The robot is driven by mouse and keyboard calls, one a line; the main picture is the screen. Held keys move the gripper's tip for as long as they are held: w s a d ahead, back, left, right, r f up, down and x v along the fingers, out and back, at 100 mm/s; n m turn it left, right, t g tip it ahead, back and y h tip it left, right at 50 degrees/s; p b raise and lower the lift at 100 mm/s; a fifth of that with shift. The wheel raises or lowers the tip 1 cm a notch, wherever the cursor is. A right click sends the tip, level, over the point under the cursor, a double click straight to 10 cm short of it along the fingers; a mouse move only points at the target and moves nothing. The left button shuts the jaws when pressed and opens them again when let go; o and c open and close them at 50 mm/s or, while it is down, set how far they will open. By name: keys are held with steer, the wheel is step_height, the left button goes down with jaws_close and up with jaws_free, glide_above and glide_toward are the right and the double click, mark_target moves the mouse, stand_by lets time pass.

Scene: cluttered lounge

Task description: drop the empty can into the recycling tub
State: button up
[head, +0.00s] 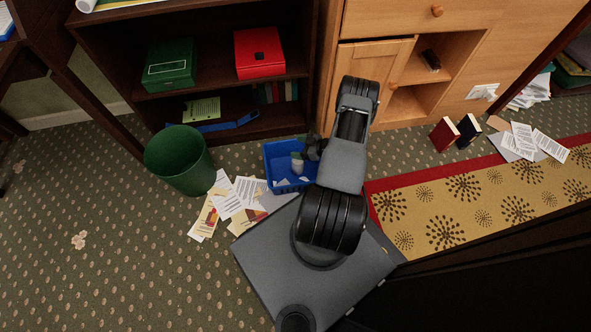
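A blue tub (273,160) stands on the carpet in front of the dark bookcase. My gripper (304,153) is at the tub's right side, above or just inside it, and is partly hidden by my own arm. A small pale can-like object (297,164) shows beside the gripper's tip, within the tub's outline. I cannot tell whether the fingers hold it or whether it rests in the tub. White scraps lie in the tub near it. The finger opening is too small and dark to make out.
A green waste bin (180,163) stands left of the tub. Loose papers (228,198) lie between them. The bookcase (220,85) and a wooden cabinet (375,75) close off the back. Two books (445,134) stand at right near a patterned rug (470,205). The left carpet is mostly clear.

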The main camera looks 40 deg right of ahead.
steer(key=shift+o, duration=1)
steer(key=p+v, duration=0.3)
steer(key=v, duration=1.1)
steer(key=shift+p, duration=0.35)
steer(key=shift+f, duration=0.15)
